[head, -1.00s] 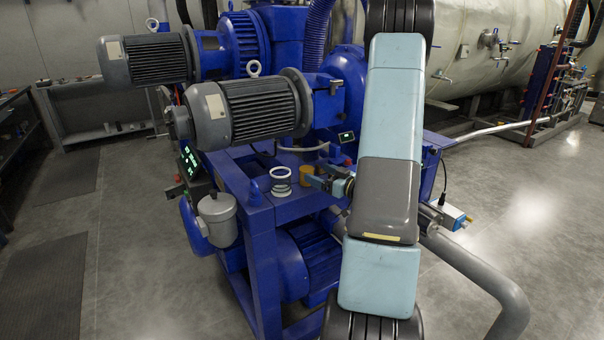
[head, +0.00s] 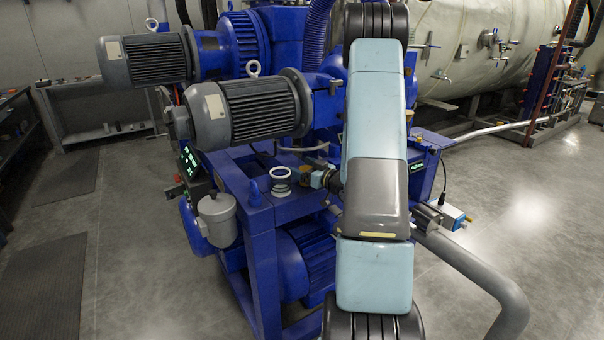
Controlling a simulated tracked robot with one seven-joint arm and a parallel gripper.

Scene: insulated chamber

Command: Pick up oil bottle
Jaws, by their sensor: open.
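A small amber container (head: 304,170), which looks like the oil bottle, stands on the blue frame's shelf, largely covered by my gripper. My gripper (head: 309,177) reaches in from the right at shelf height, with its open jaws at the container. The fingers are small and dark here, and I cannot tell whether they touch it.
Two grey motors (head: 246,112) overhang the shelf at the back left. A grey-lidded pot (head: 216,212) sits at the frame's front left corner. The blue frame (head: 262,245) stands below. A grey pipe (head: 478,280) bends along the right, and open floor lies beyond.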

